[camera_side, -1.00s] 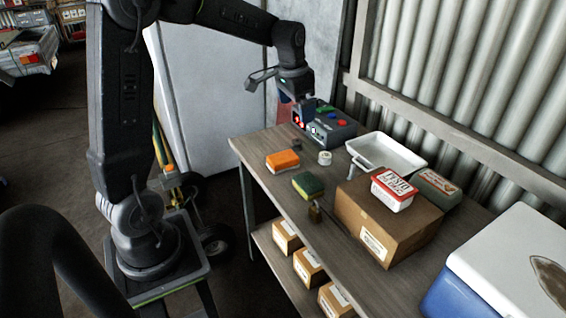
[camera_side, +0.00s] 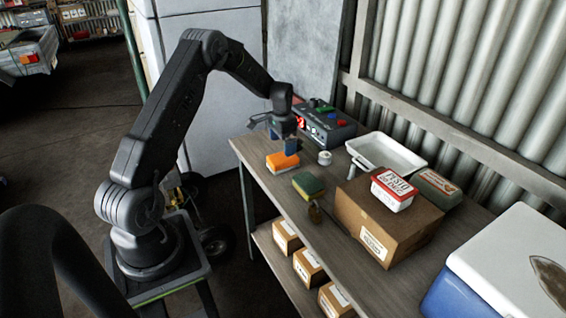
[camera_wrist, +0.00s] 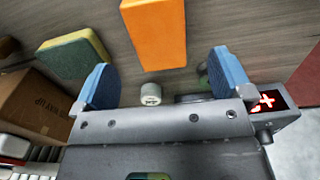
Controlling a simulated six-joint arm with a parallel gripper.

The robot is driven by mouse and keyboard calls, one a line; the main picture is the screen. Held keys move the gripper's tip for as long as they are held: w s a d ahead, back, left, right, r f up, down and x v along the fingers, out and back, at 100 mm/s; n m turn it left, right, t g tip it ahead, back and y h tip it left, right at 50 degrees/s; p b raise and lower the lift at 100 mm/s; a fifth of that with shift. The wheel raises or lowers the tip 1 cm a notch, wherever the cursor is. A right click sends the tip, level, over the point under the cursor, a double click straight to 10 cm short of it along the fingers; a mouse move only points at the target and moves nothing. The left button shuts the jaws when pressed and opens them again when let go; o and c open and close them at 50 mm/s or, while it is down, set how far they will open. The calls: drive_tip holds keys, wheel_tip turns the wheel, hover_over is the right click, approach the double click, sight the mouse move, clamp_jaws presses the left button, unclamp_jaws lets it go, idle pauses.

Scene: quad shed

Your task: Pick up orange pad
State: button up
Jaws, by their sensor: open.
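The orange pad (camera_side: 282,162) lies on the wooden bench near its left end. It also shows at the top of the wrist view (camera_wrist: 155,32), a little beyond and between the fingertips. My gripper (camera_side: 285,146) is just above the pad in the side view. Its two blue fingers stand wide apart in the wrist view (camera_wrist: 163,82), with nothing held between them.
A green and yellow sponge (camera_side: 308,185) and a small white roll (camera_side: 324,158) lie near the pad. A control box (camera_side: 330,128) stands behind. A white tray (camera_side: 388,152) and cardboard box (camera_side: 385,222) stand to the right.

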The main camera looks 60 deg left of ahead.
sight(283, 157)
drive_tip(key=shift+d+f, duration=0.1)
drive_tip(key=shift+f, duration=3)
drive_tip(key=c, duration=1)
drive_tip(key=shift+c, duration=0.2)
drive_tip(key=shift+w+r, duration=0.1)
drive_tip(key=shift+r, duration=0.05)
